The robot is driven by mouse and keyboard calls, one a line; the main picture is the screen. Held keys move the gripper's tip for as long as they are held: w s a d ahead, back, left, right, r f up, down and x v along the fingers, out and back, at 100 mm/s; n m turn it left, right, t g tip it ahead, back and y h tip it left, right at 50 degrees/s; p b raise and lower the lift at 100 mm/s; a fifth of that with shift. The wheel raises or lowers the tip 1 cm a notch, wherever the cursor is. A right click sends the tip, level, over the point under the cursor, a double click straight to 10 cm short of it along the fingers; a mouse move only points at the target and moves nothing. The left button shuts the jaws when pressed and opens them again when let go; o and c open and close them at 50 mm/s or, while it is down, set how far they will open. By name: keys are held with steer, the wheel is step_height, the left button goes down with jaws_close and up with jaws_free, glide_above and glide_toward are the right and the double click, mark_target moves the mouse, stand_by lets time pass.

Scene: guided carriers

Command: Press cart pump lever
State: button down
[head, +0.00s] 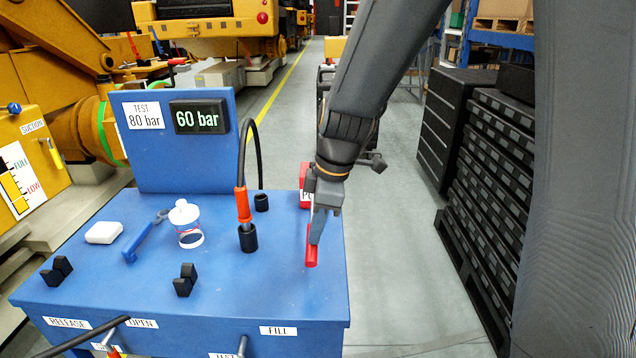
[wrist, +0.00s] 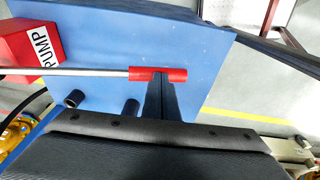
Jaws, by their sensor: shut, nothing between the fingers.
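The pump lever is a thin metal rod (wrist: 85,71) with a red grip (head: 311,250) at its end, which also shows in the wrist view (wrist: 172,75). It runs from the red pump block (wrist: 22,42), labelled PUMP, at the right part of the blue cart top (head: 150,275). My gripper (head: 318,232) is shut and points down at the lever. Its fingertips (wrist: 160,85) meet the red grip in the wrist view, seemingly touching it; exact contact cannot be told. In the head view the gripper hides much of the rod and part of the pump block.
The gauge panel (head: 160,158) stands at the back, its display (head: 199,117) reading 60 bar beside a TEST 80 bar label. A black hose with an orange sleeve (head: 242,205), a white-capped jar (head: 187,230) and a blue wrench (head: 140,242) are left of the lever. Black crates (head: 510,170) stand right.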

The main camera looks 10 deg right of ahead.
steer(key=shift+s+f, duration=0.65)
steer(key=shift+f, duration=0.05)
steer(key=shift+w+r, duration=0.1)
steer(key=shift+r, duration=0.2)
steer(key=s+p+v, duration=0.1)
steer(key=v, duration=1.3)
steer(key=shift+s+a+r+p, duration=0.2)
steer(key=shift+a+p, duration=0.05)
steer(key=shift+p, duration=0.05)
stand_by(0.8)
steer(key=s+d+f+m+h, duration=0.1)
steer(key=s+d+f+m, duration=0.2)
steer(key=f+m, duration=0.4)
steer(key=s+d+f+m+h, duration=0.1)
steer(key=s+d+f+m, duration=0.2)
steer(key=f+m, duration=0.5)
steer(key=shift+s+f, duration=0.3)
steer(key=shift+s, duration=0.55)
